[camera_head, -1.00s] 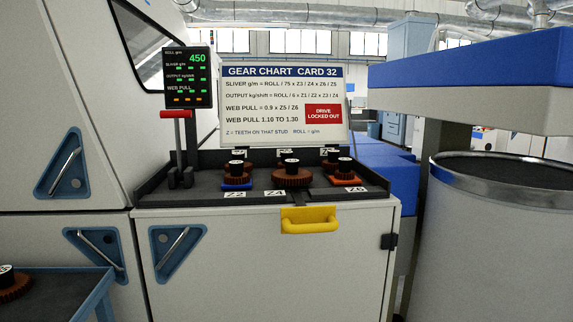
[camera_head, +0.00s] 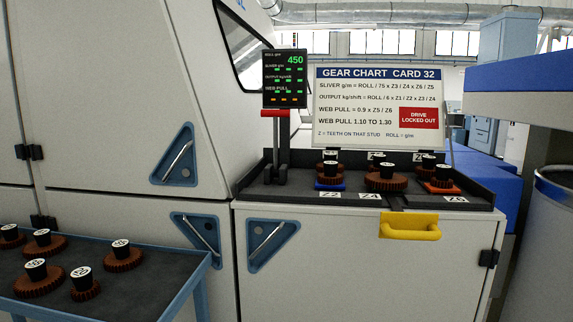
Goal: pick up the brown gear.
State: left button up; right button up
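Several brown gears with black, white-topped hubs are in view, and I cannot tell which one the task means. On the blue-framed cart at the lower left are a large gear (camera_head: 38,284), a small gear (camera_head: 85,289), a gear at the cart's right (camera_head: 123,260), one behind (camera_head: 43,246) and one at the left edge (camera_head: 10,240). More brown gears sit on the machine's dark tray, including one at Z4 (camera_head: 386,182), one on a blue base at Z2 (camera_head: 330,181) and one on a red base at Z6 (camera_head: 441,184). Neither gripper is in view.
The cart (camera_head: 150,287) stands before the white machine cabinet (camera_head: 330,270), which has a yellow handle (camera_head: 409,228). A red-topped lever (camera_head: 274,114), a display (camera_head: 285,78) and a gear chart sign (camera_head: 378,107) stand at the tray. A grey bin (camera_head: 545,250) is at right.

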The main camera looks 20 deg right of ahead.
aim_at(378, 159)
jog(key=u, duration=1.95)
jog(key=k, duration=0.75)
jog(key=z, duration=2.3)
